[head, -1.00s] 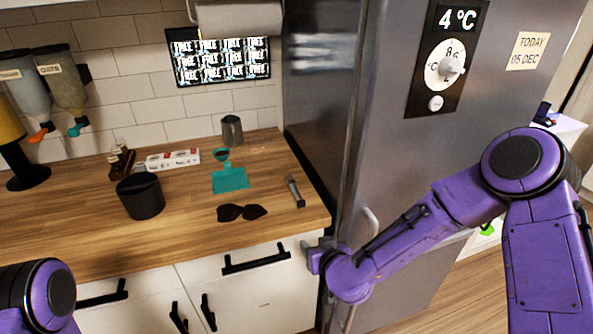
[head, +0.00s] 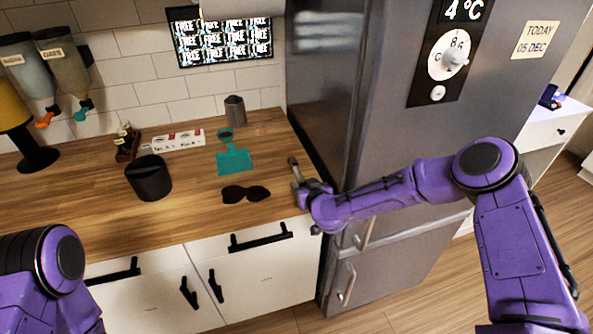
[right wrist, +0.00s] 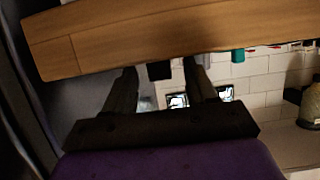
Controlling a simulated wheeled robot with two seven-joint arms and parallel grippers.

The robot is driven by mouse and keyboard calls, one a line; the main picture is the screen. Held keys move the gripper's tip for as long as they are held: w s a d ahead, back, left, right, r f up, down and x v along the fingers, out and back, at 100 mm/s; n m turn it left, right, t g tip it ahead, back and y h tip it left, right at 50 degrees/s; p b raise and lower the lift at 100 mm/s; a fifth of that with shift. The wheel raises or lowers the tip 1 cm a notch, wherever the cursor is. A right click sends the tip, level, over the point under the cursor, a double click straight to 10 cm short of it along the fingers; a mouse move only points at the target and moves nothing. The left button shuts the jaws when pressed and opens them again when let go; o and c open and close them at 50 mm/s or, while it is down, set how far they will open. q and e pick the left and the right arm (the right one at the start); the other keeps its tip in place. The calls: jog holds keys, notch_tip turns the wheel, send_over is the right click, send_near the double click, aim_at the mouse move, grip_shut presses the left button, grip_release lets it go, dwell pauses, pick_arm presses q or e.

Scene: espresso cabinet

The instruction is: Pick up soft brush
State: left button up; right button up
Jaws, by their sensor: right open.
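The soft brush (head: 293,164), a slim grey and dark tool, lies on the wooden counter near its right end, by the fridge. Its near part is hidden behind my right gripper in the head view. My right gripper (head: 299,189) is at the counter's front right edge, just in front of the brush. In the right wrist view its two fingers (right wrist: 162,82) are apart, with a dark block, probably the brush's near end (right wrist: 158,70), beyond and between them. I cannot tell whether they touch it. My left gripper is out of view; only my left arm shows.
The fridge (head: 400,130) closes off the right side. The counter's front left is clear.

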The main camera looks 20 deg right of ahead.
jog(key=shift+s, duration=0.1)
grip_shut()
jog(key=shift+r, duration=0.1)
